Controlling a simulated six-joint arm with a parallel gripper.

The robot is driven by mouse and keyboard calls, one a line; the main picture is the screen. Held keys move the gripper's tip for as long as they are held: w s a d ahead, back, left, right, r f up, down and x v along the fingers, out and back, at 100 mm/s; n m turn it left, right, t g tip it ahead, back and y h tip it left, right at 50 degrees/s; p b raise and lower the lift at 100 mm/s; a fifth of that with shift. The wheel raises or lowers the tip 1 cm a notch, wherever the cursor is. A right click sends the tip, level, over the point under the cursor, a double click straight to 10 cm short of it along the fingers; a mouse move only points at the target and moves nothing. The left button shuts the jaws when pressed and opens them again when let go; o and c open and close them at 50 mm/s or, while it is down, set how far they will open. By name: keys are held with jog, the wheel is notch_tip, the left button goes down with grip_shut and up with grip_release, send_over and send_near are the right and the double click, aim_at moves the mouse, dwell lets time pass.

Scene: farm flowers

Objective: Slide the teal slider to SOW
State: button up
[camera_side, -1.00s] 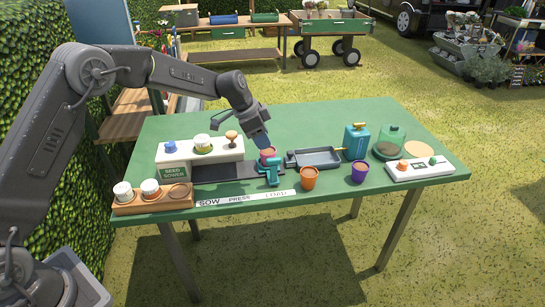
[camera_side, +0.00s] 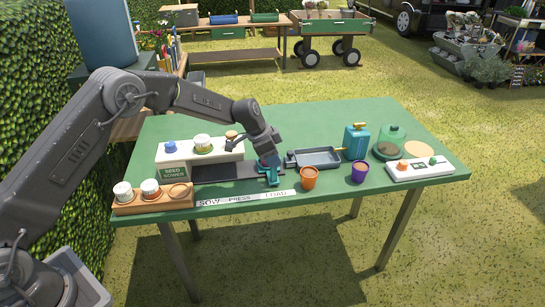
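The teal slider (camera_side: 272,178) is at the front edge of the seed sower's dark track, above the LOAD end of the white label strip (camera_side: 240,198). The strip reads SOW, PRESS, LOAD from left to right. My gripper (camera_side: 269,160) points down right above and behind the slider. Its fingers are small and overlap the slider's top in this view, so I cannot tell whether they touch it or how far apart they are. The pot by the slider is hidden.
A wooden rack (camera_side: 152,201) with two jars stands left of the strip. An orange pot (camera_side: 309,178) and a purple pot (camera_side: 359,172) stand right of the slider. A grey tray (camera_side: 314,158), teal can (camera_side: 356,142), glass dome (camera_side: 391,142) and button panel (camera_side: 420,168) lie farther right.

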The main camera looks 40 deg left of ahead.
grip_shut()
jog(key=s+a, duration=1.4)
jog(key=shift+s+a, duration=0.2)
jog(key=shift+a, duration=0.05)
jog(key=shift+o, duration=1.5)
grip_release()
jog(key=v, duration=1.4)
